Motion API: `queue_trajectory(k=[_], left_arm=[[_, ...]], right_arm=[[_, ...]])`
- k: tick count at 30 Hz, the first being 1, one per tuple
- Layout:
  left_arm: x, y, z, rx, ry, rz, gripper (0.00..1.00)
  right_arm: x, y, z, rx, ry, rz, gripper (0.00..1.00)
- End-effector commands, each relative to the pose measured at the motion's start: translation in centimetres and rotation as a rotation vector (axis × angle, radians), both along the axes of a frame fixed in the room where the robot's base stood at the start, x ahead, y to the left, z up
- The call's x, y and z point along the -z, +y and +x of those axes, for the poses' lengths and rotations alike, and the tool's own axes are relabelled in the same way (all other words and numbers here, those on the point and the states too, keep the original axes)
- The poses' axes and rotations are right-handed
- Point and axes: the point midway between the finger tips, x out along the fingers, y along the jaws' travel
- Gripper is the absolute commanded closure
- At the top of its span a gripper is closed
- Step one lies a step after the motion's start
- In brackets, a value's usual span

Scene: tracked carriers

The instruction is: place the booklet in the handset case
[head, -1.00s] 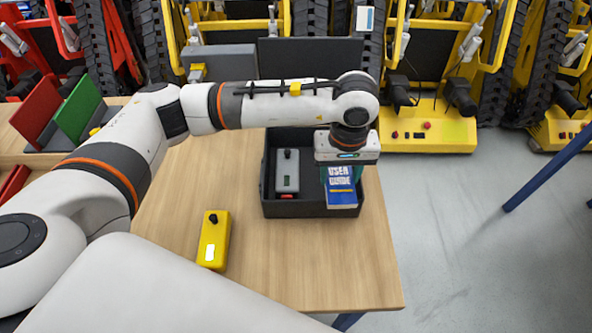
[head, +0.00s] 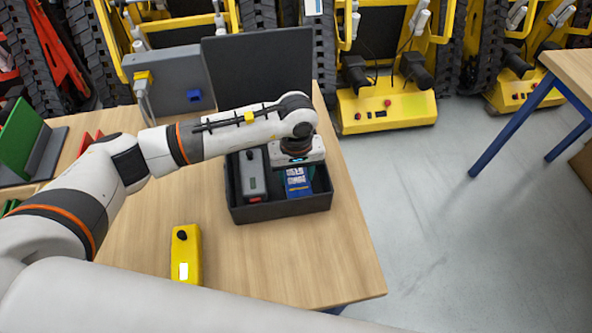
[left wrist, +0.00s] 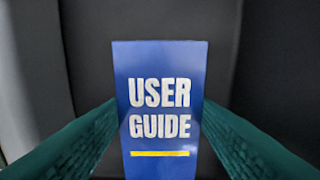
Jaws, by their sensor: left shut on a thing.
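The booklet (head: 298,183) is blue with white lettering. In the left wrist view the booklet (left wrist: 160,75) reads "USER GUIDE" above a yellow line. My left gripper (head: 297,168) is shut on it, with the green fingers at its two sides. The handset case (head: 284,209) is an open dark box with its lid raised behind. The booklet is inside the right part of the case opening; I cannot tell whether it touches the floor. A grey handset (head: 253,175) lies in the left part of the case. My right gripper is out of view.
A yellow handset (head: 186,254) lies on the wooden table (head: 330,265), left of the case. A grey panel (head: 170,75) stands behind. Green and red upright pieces are at the far left. Yellow tracked carriers (head: 388,105) stand beyond the table.

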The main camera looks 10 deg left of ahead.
Motion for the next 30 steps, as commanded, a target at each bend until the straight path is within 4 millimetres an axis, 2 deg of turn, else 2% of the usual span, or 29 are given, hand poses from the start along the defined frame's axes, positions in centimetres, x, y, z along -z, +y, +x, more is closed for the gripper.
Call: queue_trajectory(k=[10,11,14,15,25,30], left_arm=[[0.4,0.0,0.1,0.000,-0.003,-0.001,0.72],[0.3,0.0,0.1,0.000,-0.001,-0.001,0.45],[0.2,0.0,0.0,0.000,-0.001,-0.001,0.28],[0.2,0.0,0.0,0.000,-0.001,-0.001,0.26],[-0.2,0.0,0.0,-0.001,-0.002,-0.001,0.26],[-2.4,0.0,0.2,0.000,-0.007,-0.002,0.26]], right_arm=[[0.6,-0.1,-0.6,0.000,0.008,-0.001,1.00],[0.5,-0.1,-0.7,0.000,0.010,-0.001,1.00],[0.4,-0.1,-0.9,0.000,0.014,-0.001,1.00],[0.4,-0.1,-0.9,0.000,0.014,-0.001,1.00],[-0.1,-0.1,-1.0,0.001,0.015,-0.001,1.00],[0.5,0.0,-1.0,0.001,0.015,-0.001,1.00]])
